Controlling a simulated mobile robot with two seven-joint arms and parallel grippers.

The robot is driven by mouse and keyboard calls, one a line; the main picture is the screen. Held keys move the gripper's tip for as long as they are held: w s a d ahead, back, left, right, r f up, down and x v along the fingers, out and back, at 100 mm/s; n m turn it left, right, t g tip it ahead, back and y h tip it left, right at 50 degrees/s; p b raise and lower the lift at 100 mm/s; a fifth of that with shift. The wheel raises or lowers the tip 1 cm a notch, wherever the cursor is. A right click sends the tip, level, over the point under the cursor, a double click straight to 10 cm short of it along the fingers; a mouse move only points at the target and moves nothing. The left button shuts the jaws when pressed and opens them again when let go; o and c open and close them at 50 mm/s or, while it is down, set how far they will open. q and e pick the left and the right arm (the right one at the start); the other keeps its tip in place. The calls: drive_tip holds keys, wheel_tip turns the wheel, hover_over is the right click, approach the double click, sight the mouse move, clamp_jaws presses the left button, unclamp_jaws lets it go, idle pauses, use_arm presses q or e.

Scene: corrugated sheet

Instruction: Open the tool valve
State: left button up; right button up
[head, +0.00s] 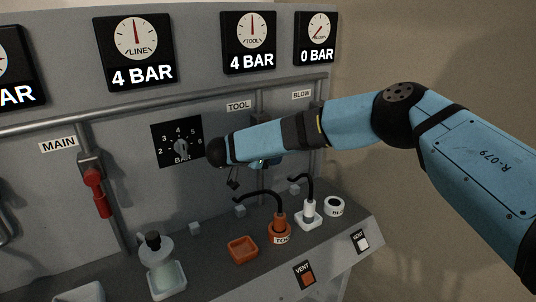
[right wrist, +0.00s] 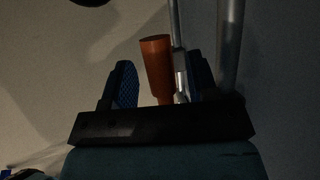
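The tool valve's orange handle (right wrist: 156,62) stands out between the two blue fingers of my right gripper (right wrist: 163,78) in the right wrist view. The fingers are apart, with a gap on each side of the handle. A grey metal pipe part (right wrist: 180,70) shows just right of the handle. In the head view my right arm crosses the panel below the TOOL label (head: 239,105) and hides the valve and most of the gripper. The tool gauge (head: 249,40) reads 4 BAR. My left gripper is in neither view.
The red main valve handle (head: 97,192) hangs down at the left. A regulator dial (head: 177,143) is left of my right wrist. Below are an orange tool coupling (head: 279,226), an orange dish (head: 242,250) and a white coupling (head: 310,214). The blow gauge (head: 318,37) reads 0 BAR.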

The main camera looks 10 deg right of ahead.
drive_tip(key=v, duration=1.3)
drive_tip(key=shift+s+a, duration=0.2)
drive_tip(key=shift+a, duration=0.15)
